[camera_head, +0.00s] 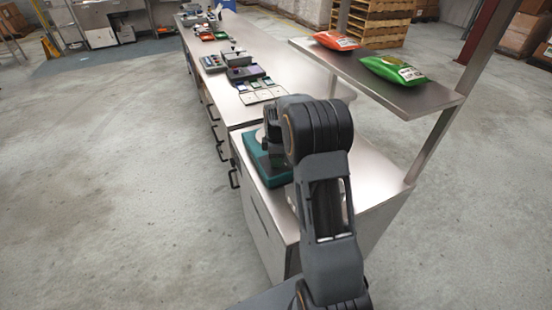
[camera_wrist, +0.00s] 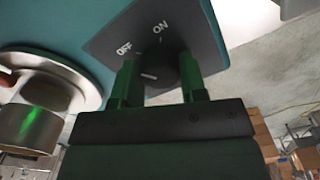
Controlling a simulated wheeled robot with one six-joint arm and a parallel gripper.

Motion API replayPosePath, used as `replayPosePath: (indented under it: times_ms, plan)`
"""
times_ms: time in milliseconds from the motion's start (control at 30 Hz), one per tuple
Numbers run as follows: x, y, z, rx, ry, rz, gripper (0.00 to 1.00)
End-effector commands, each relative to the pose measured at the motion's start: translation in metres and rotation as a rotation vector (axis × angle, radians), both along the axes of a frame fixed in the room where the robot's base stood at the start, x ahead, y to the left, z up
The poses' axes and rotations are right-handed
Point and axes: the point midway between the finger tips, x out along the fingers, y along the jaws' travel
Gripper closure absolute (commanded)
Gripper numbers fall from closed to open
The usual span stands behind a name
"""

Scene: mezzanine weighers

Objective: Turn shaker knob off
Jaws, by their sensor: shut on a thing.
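The teal shaker (camera_head: 256,158) stands on the near end of the metal bench, partly hidden behind my arm. In the wrist view its teal housing (camera_wrist: 60,25) carries a dark panel (camera_wrist: 185,20) marked OFF on the left and ON on the right. The dark round knob (camera_wrist: 161,72) sits below these labels, with a white mark on its lower left. I cannot tell for sure which label the mark lines up with. My gripper (camera_wrist: 157,62) is shut on the knob, one green finger on each side. The fingers are hidden in the head view.
A round steel part (camera_wrist: 85,80) is on the shaker at the left in the wrist view. The bench (camera_head: 285,120) runs away with several devices on it. A raised shelf (camera_head: 440,96) at the right holds an orange bag (camera_head: 337,40) and a green bag (camera_head: 393,69). The floor at left is clear.

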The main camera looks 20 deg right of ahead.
Motion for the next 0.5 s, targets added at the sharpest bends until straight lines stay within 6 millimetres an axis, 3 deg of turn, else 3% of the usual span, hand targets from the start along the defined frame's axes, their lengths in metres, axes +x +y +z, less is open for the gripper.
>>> replayPosePath:
  times_ms: [500]
  plan:
    - [0.0007, 0.0, 0.001, 0.0, -0.003, 0.036, 0.85]
